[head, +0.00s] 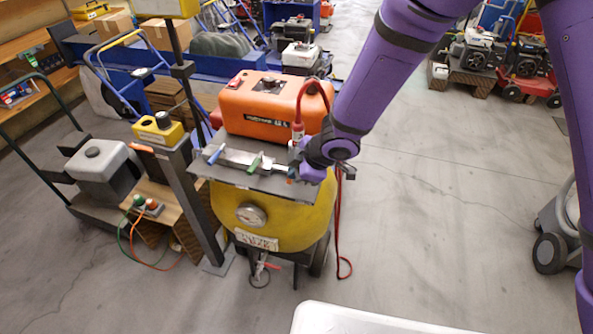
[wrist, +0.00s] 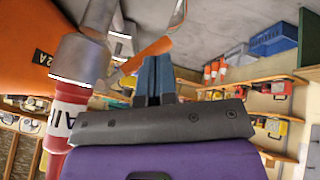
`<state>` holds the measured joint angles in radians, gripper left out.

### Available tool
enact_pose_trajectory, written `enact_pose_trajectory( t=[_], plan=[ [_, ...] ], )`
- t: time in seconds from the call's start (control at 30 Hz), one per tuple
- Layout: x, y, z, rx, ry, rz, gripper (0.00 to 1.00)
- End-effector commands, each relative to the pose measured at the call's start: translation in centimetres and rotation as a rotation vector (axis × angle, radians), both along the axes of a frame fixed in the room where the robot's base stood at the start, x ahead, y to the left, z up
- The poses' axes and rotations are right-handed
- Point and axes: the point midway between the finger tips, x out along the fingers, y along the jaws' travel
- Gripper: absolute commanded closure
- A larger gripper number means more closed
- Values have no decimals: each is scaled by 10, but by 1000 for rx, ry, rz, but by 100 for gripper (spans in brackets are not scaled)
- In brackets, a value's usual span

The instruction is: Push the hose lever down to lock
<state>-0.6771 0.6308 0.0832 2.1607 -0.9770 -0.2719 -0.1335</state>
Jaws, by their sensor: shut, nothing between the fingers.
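The red hose (head: 299,125) comes down to a metal fitting at the right end of a grey manifold (head: 248,160) on the yellow tank's top plate. In the wrist view the hose (wrist: 65,125) enters a metal coupling (wrist: 82,58). An orange lever (wrist: 148,53) slants out to the right beside that coupling. My gripper (head: 303,172) is at the manifold's right end and hides part of it. In the wrist view my gripper's blue-grey fingers (wrist: 155,78) are shut and empty, close to the orange lever. I cannot tell whether they touch it.
A blue lever (head: 216,154) and a green lever (head: 255,163) sit further left on the manifold. An orange machine (head: 270,108) stands behind it. A post with a yellow box (head: 158,130) stands left of the yellow tank (head: 262,218). The floor to the right is mostly clear.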

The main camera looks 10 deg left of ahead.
Motion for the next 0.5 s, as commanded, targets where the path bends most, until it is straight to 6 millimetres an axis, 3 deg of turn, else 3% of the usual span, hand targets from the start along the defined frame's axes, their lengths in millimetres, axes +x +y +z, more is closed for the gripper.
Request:
enact_pose_trajectory(
  t=[0.5],
  plan=[
    [5, 0, -8, 1, 2, -3, 100]
  ],
)
